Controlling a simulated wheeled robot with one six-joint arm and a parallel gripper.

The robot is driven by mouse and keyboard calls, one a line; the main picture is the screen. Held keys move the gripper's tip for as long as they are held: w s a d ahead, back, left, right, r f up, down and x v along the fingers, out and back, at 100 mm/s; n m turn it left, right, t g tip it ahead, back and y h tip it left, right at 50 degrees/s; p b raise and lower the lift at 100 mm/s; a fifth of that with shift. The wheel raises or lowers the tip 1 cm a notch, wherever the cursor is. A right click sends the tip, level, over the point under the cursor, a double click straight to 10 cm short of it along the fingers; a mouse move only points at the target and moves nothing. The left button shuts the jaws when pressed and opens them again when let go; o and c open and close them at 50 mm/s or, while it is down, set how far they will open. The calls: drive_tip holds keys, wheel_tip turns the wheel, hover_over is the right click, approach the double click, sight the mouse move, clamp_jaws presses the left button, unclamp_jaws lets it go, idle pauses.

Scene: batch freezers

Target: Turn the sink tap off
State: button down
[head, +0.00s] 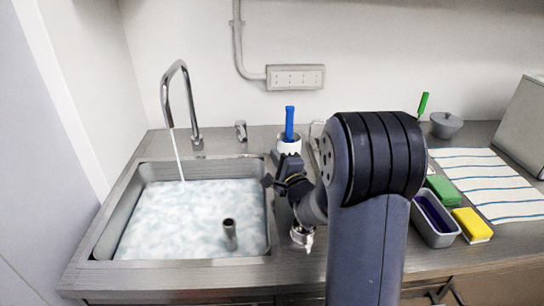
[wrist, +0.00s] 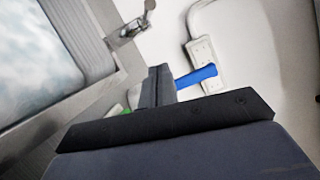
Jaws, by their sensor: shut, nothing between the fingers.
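The chrome gooseneck tap (head: 188,100) stands at the back of the sink, and a stream of water runs from its spout into the basin. The sink (head: 104,240) holds cloudy, foamy water; part of it shows in the wrist view (wrist: 85,45). A small chrome handle (head: 240,130) stands on the counter right of the tap; in the wrist view what looks like this handle (wrist: 135,26) is at the top, beyond my fingers. My gripper (head: 268,181) is shut and empty over the sink's right rim, nearer than the handle and apart from it. Its fingers (wrist: 158,72) point up in the wrist view.
A blue-handled brush (head: 289,122) in a white holder stands close behind my gripper. A metal standpipe (head: 230,234) rises from the water. A grey tub (head: 435,222), green sponge (head: 442,190), yellow sponge (head: 472,224) and striped cloth (head: 490,185) lie at the right. A socket box (head: 295,77) is on the wall.

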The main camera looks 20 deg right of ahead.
sight(242, 131)
drive_tip(key=w+a+r+p, duration=0.1)
drive_tip(key=w+a+p, duration=0.1)
drive_tip(key=w+a, duration=0.2)
drive_tip(key=w, duration=0.3)
drive_tip(key=shift+w+a, duration=0.25)
drive_tip(key=shift+a, duration=0.1)
drive_tip(key=shift+a, duration=0.1)
drive_tip(key=a+b, duration=0.2)
drive_tip(key=b, duration=0.1)
drive_tip(key=shift+a+b, duration=0.1)
drive_tip(key=shift+b, duration=0.3)
